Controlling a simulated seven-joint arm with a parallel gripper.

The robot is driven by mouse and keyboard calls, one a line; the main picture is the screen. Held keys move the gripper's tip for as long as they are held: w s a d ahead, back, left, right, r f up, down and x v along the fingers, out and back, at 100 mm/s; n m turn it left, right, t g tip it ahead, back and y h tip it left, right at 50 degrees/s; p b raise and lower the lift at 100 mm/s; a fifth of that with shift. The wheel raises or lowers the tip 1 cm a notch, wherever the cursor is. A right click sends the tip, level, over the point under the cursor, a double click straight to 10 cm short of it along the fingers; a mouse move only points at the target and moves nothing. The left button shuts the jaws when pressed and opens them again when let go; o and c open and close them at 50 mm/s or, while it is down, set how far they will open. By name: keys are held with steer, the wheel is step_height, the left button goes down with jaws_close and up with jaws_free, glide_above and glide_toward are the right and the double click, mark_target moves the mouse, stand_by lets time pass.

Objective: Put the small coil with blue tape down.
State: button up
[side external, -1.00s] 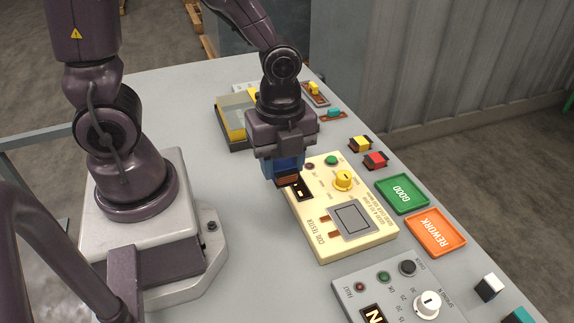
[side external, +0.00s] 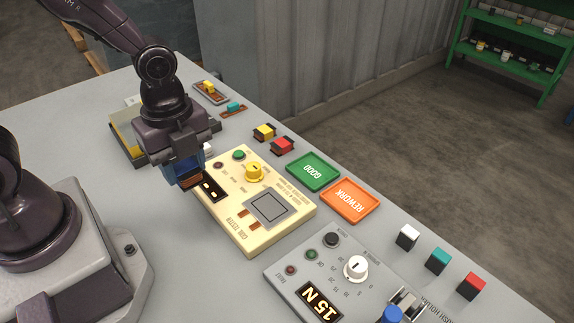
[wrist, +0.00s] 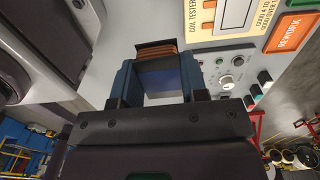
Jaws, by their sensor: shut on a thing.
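My gripper (side external: 188,176) is shut on a small coil (side external: 190,183) at the left edge of the cream coil tester (side external: 290,222). Copper windings of the coil (wrist: 157,50) show between the blue fingers in the wrist view, with a dark blue face below them that may be its tape. Fingers hide most of the coil. I cannot tell whether it touches anything beneath. The green GOOD tray (side external: 313,172) and orange REWORK tray (side external: 350,201) lie right of the tester, and both look empty.
A yellow block (side external: 264,132) and a red block (side external: 282,146) sit behind the tester. A grey force unit (side external: 318,268) stands in front. White, teal and red blocks line the right edge. Bare table lies left of the tester.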

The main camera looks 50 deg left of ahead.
steer(key=w+a+f, duration=0.2)
steer(key=w+f, duration=0.3)
steer(key=w, duration=0.7)
glide_above(311, 171)
steer(key=f, duration=0.5)
steer(key=s+f, duration=0.1)
steer(key=f, duration=0.2)
steer(key=shift+f, duration=0.2)
steer(key=shift+w+f, duration=0.55)
steer(key=shift+f, duration=1.45)
steer(key=shift+f, duration=0.2)
steer(key=o, duration=0.7)
steer(key=shift+o, duration=0.2)
